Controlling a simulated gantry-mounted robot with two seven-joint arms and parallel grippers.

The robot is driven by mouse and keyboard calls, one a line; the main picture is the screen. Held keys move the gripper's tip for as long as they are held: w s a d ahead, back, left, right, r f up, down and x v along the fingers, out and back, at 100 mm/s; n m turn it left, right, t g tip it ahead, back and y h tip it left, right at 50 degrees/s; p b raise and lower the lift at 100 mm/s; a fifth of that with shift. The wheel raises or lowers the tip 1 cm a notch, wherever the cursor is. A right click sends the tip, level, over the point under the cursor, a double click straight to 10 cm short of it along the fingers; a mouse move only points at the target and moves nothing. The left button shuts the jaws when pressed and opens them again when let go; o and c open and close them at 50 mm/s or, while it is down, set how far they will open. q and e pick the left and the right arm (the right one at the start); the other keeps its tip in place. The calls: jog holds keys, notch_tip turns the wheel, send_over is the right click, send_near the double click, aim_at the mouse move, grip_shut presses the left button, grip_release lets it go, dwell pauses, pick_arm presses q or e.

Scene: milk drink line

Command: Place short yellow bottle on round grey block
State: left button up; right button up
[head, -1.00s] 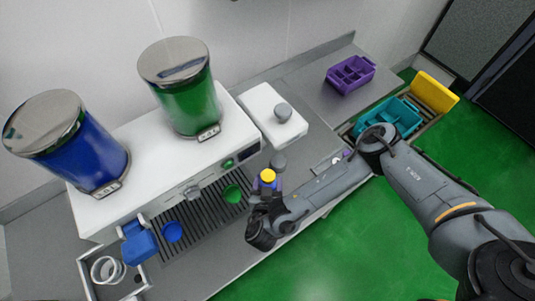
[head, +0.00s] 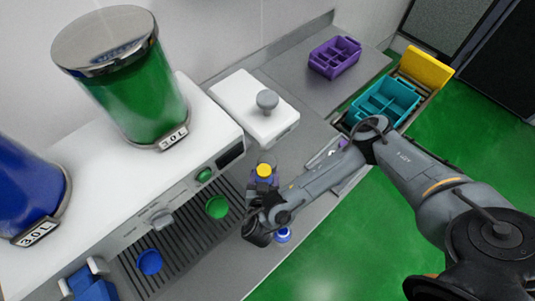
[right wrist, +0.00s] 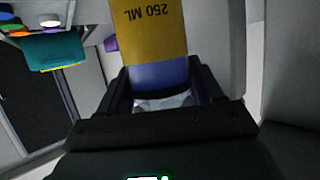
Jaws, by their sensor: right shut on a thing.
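The short yellow bottle, with a yellow cap (head: 264,170), is held upright or nearly so in my right gripper (head: 262,188) above the counter front. In the right wrist view, the bottle (right wrist: 150,35) shows a yellow body marked 250 ML and a blue-purple band by the jaws (right wrist: 160,90), which are shut on it. A grey round knob-like piece (head: 267,99) stands on a white box behind. A small grey round shape (head: 268,157) is just behind the bottle, mostly hidden; I cannot tell whether they touch. My left gripper is not in view.
A white dispenser (head: 110,215) with green and blue tanks stands left. A slatted drip tray (head: 180,250) lies before it, below green (head: 217,207) and blue (head: 149,262) round parts. A small blue-white item (head: 283,236) is beside my gripper. Purple (head: 335,70) and teal (head: 385,100) crates are at right.

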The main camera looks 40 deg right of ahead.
pick_arm(q)
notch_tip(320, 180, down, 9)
jog(key=b, duration=0.7)
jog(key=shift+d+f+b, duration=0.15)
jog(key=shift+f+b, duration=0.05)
jog(key=shift+b, duration=0.15)
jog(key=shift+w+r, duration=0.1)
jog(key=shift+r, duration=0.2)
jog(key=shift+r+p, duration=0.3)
jog(key=shift+p, duration=0.2)
pick_arm(e)
jog(key=w+d+f, duration=0.1)
jog(key=w+d, duration=0.7)
jog(key=shift+w+d+f, duration=0.2)
jog(key=shift+d, duration=0.15)
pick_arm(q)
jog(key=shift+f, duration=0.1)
pick_arm(e)
jog(key=shift+f, duration=0.1)
